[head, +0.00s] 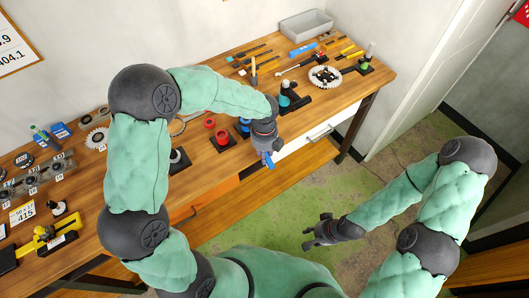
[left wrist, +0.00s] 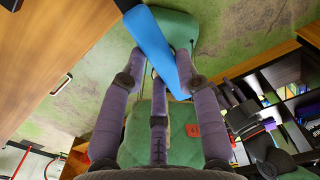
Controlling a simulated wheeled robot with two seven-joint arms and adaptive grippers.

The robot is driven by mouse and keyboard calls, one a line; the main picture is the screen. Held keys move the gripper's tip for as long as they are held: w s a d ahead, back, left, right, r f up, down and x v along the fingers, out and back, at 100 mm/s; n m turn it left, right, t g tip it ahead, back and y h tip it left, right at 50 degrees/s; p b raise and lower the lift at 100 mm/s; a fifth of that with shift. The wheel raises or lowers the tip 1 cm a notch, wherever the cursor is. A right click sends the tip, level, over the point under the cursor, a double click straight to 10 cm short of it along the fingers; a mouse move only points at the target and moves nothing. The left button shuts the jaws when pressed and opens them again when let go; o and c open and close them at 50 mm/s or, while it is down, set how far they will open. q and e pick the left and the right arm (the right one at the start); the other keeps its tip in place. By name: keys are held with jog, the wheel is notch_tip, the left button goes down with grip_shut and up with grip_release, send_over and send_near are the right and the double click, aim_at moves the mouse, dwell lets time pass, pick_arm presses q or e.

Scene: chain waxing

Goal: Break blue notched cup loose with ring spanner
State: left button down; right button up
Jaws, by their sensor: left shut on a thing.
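My left gripper (head: 266,154) is at the front edge of the bench and is shut on a long, flat blue bar (head: 268,161). In the left wrist view the bar (left wrist: 152,42) lies between the fingers (left wrist: 163,72). It may be the ring spanner's handle; I cannot make out a ring end. A blue piece (head: 243,126), perhaps the notched cup, shows on the bench just left of my left gripper and is partly hidden by it. My right gripper (head: 318,233) is open and empty over the floor, away from the bench.
A dark stand with a teal part (head: 285,101) is behind my left gripper. A chainring (head: 324,77), tools and a grey bin (head: 306,25) are at the far right. The floor (head: 270,205) before the bench is clear.

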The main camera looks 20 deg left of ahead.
pick_arm(q)
jog(key=shift+w+d+n, duration=0.9)
jog(key=shift+w+d, duration=0.1)
jog(key=shift+w+d+n, duration=0.8)
jog(key=shift+w+d, duration=0.05)
jog(key=shift+w, duration=0.2)
jog(key=shift+w+d+n, duration=0.35)
jog(key=shift+w+n, duration=0.1)
jog(key=shift+w, duration=0.1)
jog(key=shift+w+d+n, duration=0.35)
jog(key=shift+w+n, duration=0.1)
jog(key=shift+w, duration=0.1)
jog(key=shift+w+d+n, duration=0.25)
jog(key=shift+w+n, duration=0.15)
jog(key=shift+w, duration=0.25)
jog(key=shift+w+d+n, duration=0.25)
jog(key=shift+w+n, duration=0.15)
jog(key=shift+w, duration=0.2)
